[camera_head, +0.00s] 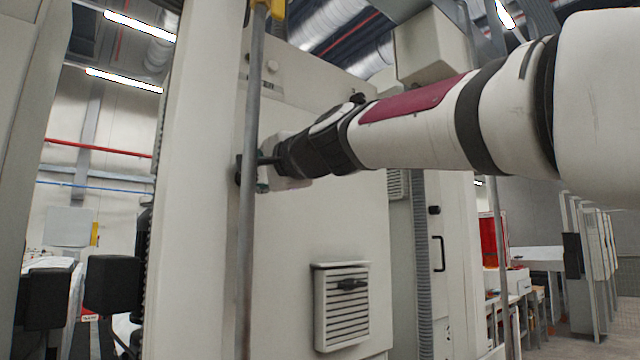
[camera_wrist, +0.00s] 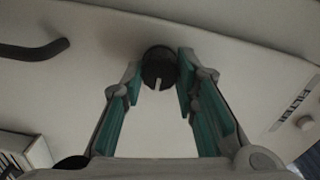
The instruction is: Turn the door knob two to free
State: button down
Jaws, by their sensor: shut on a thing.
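The door knob (camera_wrist: 158,67) is a round black knob with a white pointer mark, set on the pale cabinet panel. In the wrist view it sits between the tips of my gripper (camera_wrist: 160,74), whose teal pads stand on its left and right. The pointer mark faces toward the bottom of the wrist view. My gripper (camera_head: 266,174) is shut on the knob. In the head view my gripper reaches in from the right to the cabinet panel (camera_head: 300,230), and the knob cannot be made out clearly there.
A grey vertical pole (camera_head: 249,230) crosses close in front of my gripper in the head view. A louvred vent (camera_head: 342,306) lies lower on the panel. In the wrist view a black handle (camera_wrist: 34,50) is at upper left and a pale button (camera_wrist: 305,122) at right.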

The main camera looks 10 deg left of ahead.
jog(key=c, duration=1.2)
grip_release()
jog(key=shift+c, duration=0.2)
jog(key=shift+d, duration=0.1)
jog(key=v, duration=1.2)
jog(key=shift+w+f, duration=0.1)
jog(key=s+d+f+n+g+h, duration=0.2)
jog(key=s+d+f+h, duration=0.2)
jog(key=d+f, duration=0.6)
jog(key=s+d+f+n+g+h, duration=0.2)
jog(key=s+d+f+h, duration=0.3)
jog(key=f, duration=1.3)
jog(key=s+d+f+n+g+h, duration=0.1)
jog(key=s+d+f+h, duration=0.3)
jog(key=s+d+f, duration=0.6)
jog(key=d+f+g, duration=0.1)
jog(key=d+f, duration=0.3)
jog(key=d, duration=0.3)
jog(key=shift+s+n+h, duration=0.3)
jog(key=shift+n, duration=0.1)
